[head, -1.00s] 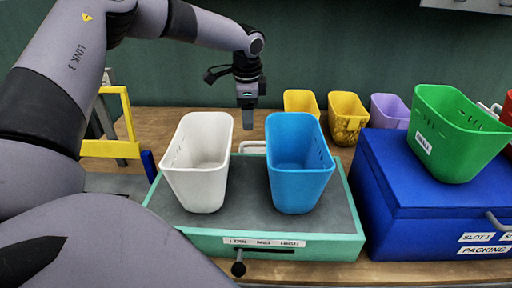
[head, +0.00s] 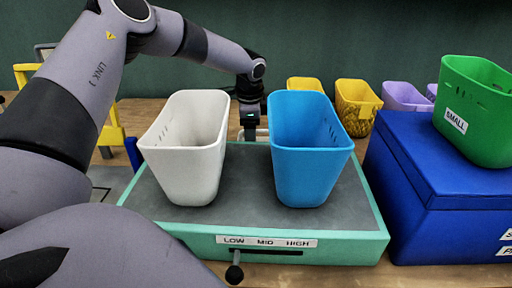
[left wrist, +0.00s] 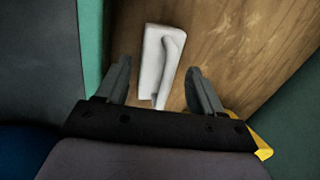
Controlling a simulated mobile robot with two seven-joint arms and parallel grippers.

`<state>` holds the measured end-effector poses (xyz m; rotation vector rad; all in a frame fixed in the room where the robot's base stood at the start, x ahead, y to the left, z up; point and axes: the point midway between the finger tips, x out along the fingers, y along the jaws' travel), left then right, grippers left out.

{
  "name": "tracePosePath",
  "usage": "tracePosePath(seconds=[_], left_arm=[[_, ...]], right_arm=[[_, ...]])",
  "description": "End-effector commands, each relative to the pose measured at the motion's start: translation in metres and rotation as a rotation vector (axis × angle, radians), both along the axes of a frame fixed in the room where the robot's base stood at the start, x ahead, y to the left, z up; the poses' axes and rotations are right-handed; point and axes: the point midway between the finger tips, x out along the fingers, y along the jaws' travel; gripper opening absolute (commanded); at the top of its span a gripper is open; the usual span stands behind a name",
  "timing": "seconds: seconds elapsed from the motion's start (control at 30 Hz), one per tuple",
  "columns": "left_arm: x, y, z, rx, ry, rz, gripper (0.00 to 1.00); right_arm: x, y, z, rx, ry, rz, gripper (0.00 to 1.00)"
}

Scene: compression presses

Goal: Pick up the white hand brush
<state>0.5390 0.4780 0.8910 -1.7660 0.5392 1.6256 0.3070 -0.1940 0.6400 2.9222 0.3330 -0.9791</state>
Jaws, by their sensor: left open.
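The white hand brush (left wrist: 152,57) lies on the wooden tabletop in the left wrist view, its handle running toward my gripper. A small pale part of it shows behind the bins in the head view (head: 262,132); the rest is hidden there. My left gripper (left wrist: 158,70) is open, one finger on either side of the brush's near end, with nothing clamped. I cannot tell how high the fingers are above the table. In the head view my left gripper (head: 249,131) points down behind the gap between the white and blue bins. My right gripper is not in view.
A white bin (head: 185,155) and a blue bin (head: 308,155) stand on the green-edged press (head: 250,185) in front of the gripper. A blue box (head: 435,185) with a green bin (head: 475,110) is at right. Yellow bins (head: 357,105) stand behind.

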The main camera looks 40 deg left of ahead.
Motion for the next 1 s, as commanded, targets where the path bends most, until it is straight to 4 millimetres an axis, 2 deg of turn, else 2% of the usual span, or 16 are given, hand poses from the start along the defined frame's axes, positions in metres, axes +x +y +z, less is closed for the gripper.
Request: tracePosePath(seconds=[0.1,0.2,0.5,0.63,0.67,1.0], left_arm=[[0.003,0.001,-0.020,0.003,0.004,0.000,0.67],[0.004,0.003,-0.029,0.002,0.002,0.001,0.67],[0.005,0.004,-0.033,0.001,0.000,0.000,0.67],[0.005,0.004,-0.033,0.001,0.000,0.000,0.25],[0.005,0.004,-0.033,0.001,0.000,0.000,0.22],[0.005,0.004,-0.033,0.001,0.000,0.000,0.20]], right_arm=[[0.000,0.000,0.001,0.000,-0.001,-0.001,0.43],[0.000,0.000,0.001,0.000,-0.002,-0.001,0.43],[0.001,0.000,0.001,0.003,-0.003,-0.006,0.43],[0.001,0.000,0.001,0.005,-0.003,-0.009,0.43],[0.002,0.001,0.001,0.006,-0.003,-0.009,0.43],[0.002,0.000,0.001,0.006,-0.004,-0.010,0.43]])
